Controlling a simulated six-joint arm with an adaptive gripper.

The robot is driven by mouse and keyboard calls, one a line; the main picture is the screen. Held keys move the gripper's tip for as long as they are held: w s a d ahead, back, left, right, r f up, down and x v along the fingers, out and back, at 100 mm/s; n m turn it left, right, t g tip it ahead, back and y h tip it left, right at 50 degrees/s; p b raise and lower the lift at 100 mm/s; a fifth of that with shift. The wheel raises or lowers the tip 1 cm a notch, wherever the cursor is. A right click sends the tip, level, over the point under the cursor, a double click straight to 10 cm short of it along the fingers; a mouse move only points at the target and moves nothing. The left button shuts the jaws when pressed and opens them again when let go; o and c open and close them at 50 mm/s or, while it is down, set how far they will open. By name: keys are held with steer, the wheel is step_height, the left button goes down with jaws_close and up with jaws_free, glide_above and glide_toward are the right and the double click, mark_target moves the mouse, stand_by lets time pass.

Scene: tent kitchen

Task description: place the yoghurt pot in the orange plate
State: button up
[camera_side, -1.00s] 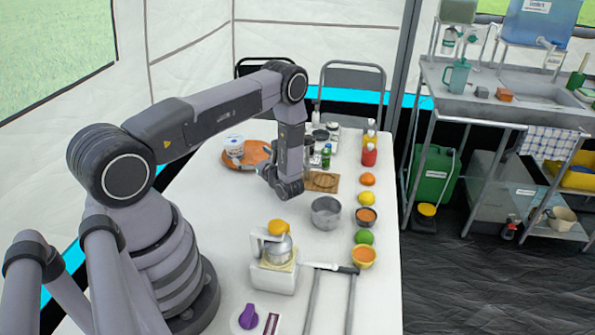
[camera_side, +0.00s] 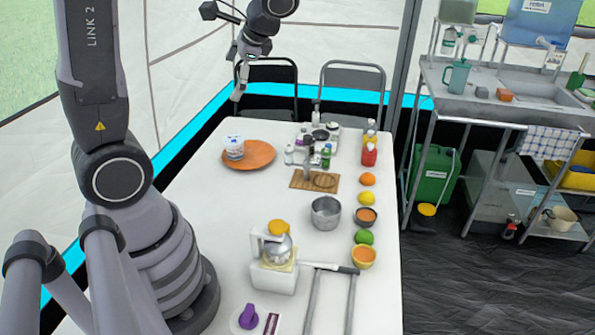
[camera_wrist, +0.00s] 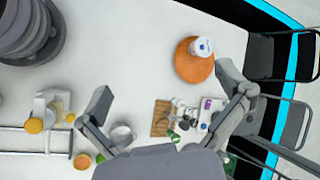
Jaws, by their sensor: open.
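The white yoghurt pot (camera_side: 234,150) with blue markings stands upright at the left part of the orange plate (camera_side: 262,155) in the side view. In the wrist view the pot (camera_wrist: 202,46) overlaps the upper right part of the plate (camera_wrist: 188,67). Its base seems to rest on the plate near the rim. My gripper (camera_side: 224,52) is open and empty, raised high above the far end of the table, well clear of the pot. Its spread fingers also show in the wrist view (camera_wrist: 166,90).
A wooden board (camera_side: 302,181), bottles and jars stand right of the plate. A metal pot (camera_side: 326,214), fruit, bowls and a juicer-like appliance (camera_side: 274,260) are nearer. Two chairs (camera_side: 355,90) stand behind the table. The table's left side is clear.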

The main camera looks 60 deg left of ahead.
steer(key=s+d+r+n+t+h, duration=0.1)
steer(key=s+d+r+t+h, duration=0.2)
steer(key=d, duration=0.3)
steer(key=s+d+r+n+t+h, duration=0.1)
steer(key=s+d+r+t+h, duration=0.2)
steer(key=s+d+t, duration=0.2)
steer(key=shift+s+d+n+t+h, duration=0.35)
steer(key=shift+s+d, duration=0.3)
steer(key=shift+d, duration=0.5)
